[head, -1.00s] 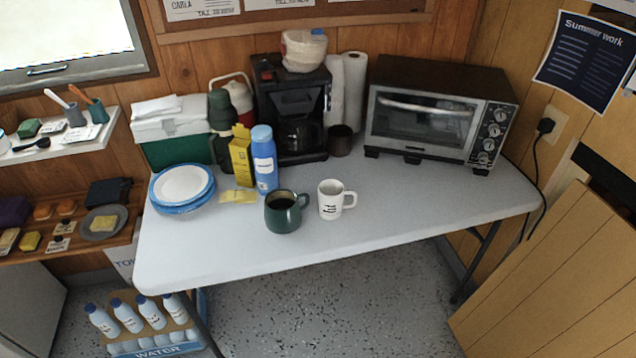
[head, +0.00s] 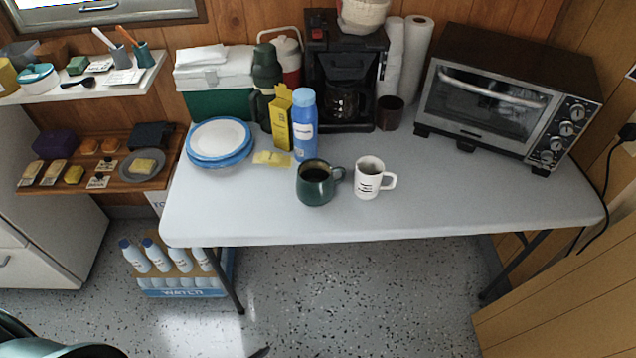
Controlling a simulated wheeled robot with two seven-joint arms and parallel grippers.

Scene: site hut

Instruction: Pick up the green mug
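The green mug (head: 315,186) stands upright on the white folding table (head: 420,215), near its front edge. It is dark green with a dark inside, and its handle points right. A white mug (head: 367,179) with dark markings stands just right of it, handle also to the right. Neither of my grippers can be made out.
Behind the mugs are a blue bottle (head: 304,128), a yellow box (head: 281,118), blue-rimmed plates (head: 219,141), a coffee maker (head: 347,75) and a toaster oven (head: 500,97). A water bottle pack (head: 180,285) sits on the floor.

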